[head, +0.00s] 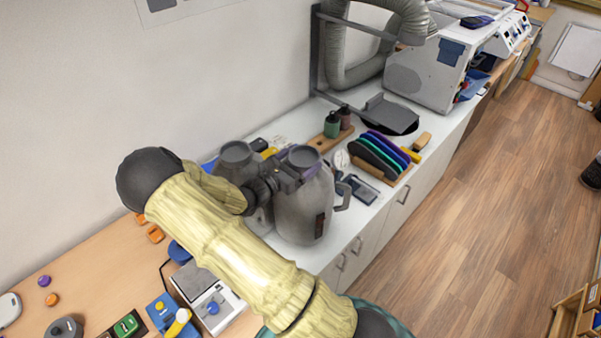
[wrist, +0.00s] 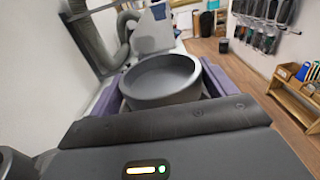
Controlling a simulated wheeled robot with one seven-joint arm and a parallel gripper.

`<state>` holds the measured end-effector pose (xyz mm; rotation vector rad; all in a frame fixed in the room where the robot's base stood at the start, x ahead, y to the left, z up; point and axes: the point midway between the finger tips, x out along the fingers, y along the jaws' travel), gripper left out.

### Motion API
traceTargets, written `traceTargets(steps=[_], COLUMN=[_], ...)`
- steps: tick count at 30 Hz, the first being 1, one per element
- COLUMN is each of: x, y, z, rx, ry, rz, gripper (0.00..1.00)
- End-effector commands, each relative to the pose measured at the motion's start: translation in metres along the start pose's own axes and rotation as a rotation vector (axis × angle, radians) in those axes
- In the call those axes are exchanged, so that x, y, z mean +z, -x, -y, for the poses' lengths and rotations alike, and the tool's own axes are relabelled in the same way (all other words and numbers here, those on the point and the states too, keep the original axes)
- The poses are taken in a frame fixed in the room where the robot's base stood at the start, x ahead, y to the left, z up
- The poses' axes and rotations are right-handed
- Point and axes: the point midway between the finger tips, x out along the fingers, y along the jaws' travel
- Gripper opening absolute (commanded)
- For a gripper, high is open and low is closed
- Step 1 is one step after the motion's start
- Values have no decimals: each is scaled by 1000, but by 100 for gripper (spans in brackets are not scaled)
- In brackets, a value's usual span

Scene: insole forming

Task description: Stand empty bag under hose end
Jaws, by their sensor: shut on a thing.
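A grey bag (head: 305,210) with a round rigid collar and a side handle is upright over the white counter. My gripper (head: 291,172) is shut on its collar; I cannot tell whether its base touches the counter. In the wrist view the open collar (wrist: 160,80) sits between the two purple-grey jaws, and its inside looks empty. A second grey bag (head: 236,158) with a similar collar stands just left, partly hidden by my arm. The hose also shows in the wrist view (wrist: 120,45).
A grey frame (head: 316,55) stands beside the hose. A black round base with a grey plate (head: 388,112) lies below. A rack of coloured insoles (head: 378,155), green and brown bottles (head: 332,124) and a white machine (head: 425,75) crowd the counter.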

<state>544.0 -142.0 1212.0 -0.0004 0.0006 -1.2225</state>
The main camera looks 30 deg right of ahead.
Motion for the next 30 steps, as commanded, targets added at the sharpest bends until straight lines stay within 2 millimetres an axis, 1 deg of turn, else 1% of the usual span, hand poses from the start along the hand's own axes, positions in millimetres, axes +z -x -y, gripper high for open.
traceTargets(steps=[5, 11, 20, 26, 30], x=[16, 49, 112, 159, 194], y=[0, 0, 0, 0, 0], z=[-1, 0, 0, 0, 0], rx=[1, 0, 1, 1, 1], ry=[-5, -8, -10, -11, -12], rz=[2, 2, 0, 1, -1], gripper=[19, 19, 19, 19, 19])
